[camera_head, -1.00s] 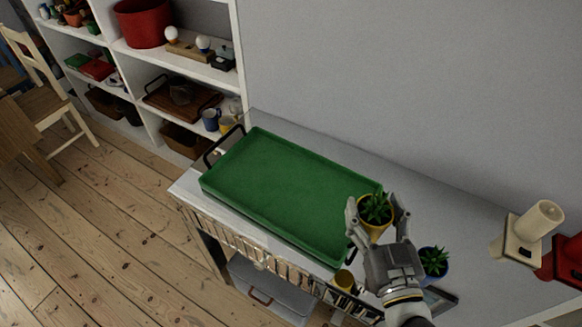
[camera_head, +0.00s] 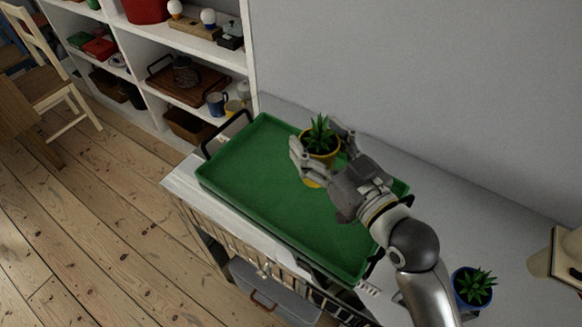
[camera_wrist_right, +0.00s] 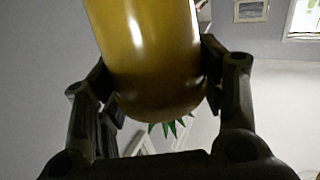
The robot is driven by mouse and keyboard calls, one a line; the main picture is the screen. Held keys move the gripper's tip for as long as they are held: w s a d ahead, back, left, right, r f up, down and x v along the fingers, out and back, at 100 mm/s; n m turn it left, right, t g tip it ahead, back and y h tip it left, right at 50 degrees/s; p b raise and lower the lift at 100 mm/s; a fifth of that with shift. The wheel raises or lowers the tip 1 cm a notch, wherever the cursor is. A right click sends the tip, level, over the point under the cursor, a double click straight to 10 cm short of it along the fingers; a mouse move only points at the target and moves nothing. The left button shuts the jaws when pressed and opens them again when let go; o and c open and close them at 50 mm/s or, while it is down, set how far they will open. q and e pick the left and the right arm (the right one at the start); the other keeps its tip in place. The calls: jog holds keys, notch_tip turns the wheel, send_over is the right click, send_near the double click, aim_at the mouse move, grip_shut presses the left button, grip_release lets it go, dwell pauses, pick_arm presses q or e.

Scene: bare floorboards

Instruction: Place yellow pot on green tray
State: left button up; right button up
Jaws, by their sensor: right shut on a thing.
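The yellow pot (camera_head: 318,158) with a green spiky plant is held between the fingers of my right gripper (camera_head: 322,150). The gripper is shut on it, and in the head view the pot shows over the green tray (camera_head: 240,185). I cannot tell how high the pot is above the tray. In the right wrist view the yellow pot (camera_wrist_right: 150,60) fills the space between the two dark fingers, with green leaf tips below it. The green tray has black handles and lies on a white-topped table; my arm hides part of its right side. My left gripper is not in view.
A blue pot with a plant (camera_head: 473,287) stands on the table at the right, beside my right arm. A cream object (camera_head: 560,262) is at the far right edge. A white shelf (camera_head: 150,60) with various items stands behind at the left. The tray's left part is bare.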

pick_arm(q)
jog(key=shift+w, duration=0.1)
pick_arm(e)
jog(key=w+a+f, duration=0.2)
jog(key=w+f, duration=0.1)
jog(key=f, duration=0.1)
jog(key=w+a+f, duration=0.2)
jog(key=w+f, duration=0.1)
jog(key=f, duration=0.1)
jog(key=w+a+f, duration=0.3)
jog(key=w+f, duration=0.1)
jog(key=shift+a, duration=0.1)
jog(key=shift+f, duration=0.2)
jog(key=o, duration=1.3)
jog(key=shift+o, duration=0.2)
